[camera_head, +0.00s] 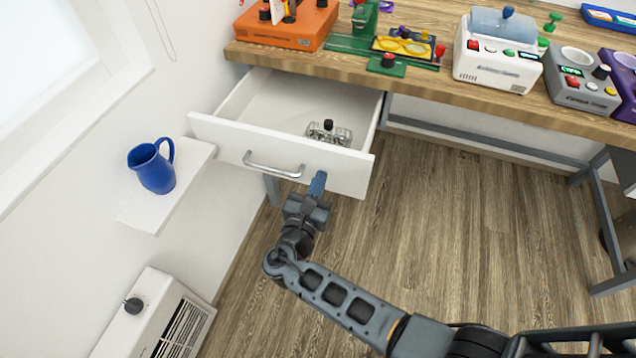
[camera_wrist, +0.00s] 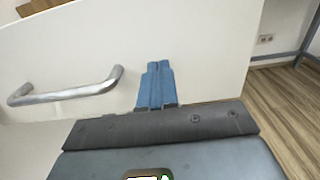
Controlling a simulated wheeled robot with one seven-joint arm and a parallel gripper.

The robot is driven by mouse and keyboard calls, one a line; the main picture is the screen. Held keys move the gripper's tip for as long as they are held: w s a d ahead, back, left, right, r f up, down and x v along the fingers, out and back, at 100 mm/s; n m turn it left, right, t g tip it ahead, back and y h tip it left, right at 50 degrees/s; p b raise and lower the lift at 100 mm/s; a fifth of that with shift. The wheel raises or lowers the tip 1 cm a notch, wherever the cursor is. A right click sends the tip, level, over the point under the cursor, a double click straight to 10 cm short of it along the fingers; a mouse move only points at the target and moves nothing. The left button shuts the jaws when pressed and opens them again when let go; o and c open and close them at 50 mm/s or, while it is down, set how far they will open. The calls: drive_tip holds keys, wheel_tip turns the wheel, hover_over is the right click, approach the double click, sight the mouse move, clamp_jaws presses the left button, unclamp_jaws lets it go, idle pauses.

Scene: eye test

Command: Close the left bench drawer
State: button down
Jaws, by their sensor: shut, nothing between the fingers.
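The left bench drawer (camera_head: 353,171) is white and stands pulled out from under the wooden bench. Its inside shows, with a small metal object with a black knob (camera_head: 328,132) lying in it. A silver bar handle (camera_head: 273,170) is on the drawer front; the handle also shows at the left in the wrist view (camera_wrist: 65,92). My gripper (camera_head: 318,180) is shut and empty, with its blue fingers at the drawer front, right of the handle. In the wrist view the fingers (camera_wrist: 156,68) point at the white front; I cannot tell whether they touch it.
The wooden bench top (camera_head: 440,86) carries an orange box (camera_head: 285,28), a white device (camera_head: 495,62) and a grey device (camera_head: 580,88). A blue jug (camera_head: 152,170) stands on a white wall shelf (camera_head: 150,212) at left. A white heater (camera_head: 155,318) is below. The floor right of my arm is clear.

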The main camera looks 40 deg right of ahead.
drive_tip(key=b+x, duration=0.8)
drive_tip(key=x, duration=1.5)
drive_tip(key=shift+f, duration=0.15)
drive_tip(key=shift+w+d+b, duration=0.35)
drive_tip(key=shift+d, duration=0.2)
drive_tip(key=shift+w+d+r, duration=0.15)
drive_tip(key=shift+d+r, duration=0.05)
drive_tip(key=shift+r, duration=0.05)
drive_tip(key=shift+d+r, duration=0.1)
drive_tip(key=shift+d, duration=0.05)
drive_tip(key=shift+a, duration=0.25)
drive_tip(key=v, duration=0.7)
drive_tip(key=p+v, duration=0.1)
drive_tip(key=v, duration=0.6)
drive_tip(key=shift+f, duration=0.2)
drive_tip(key=shift+a, duration=0.15)
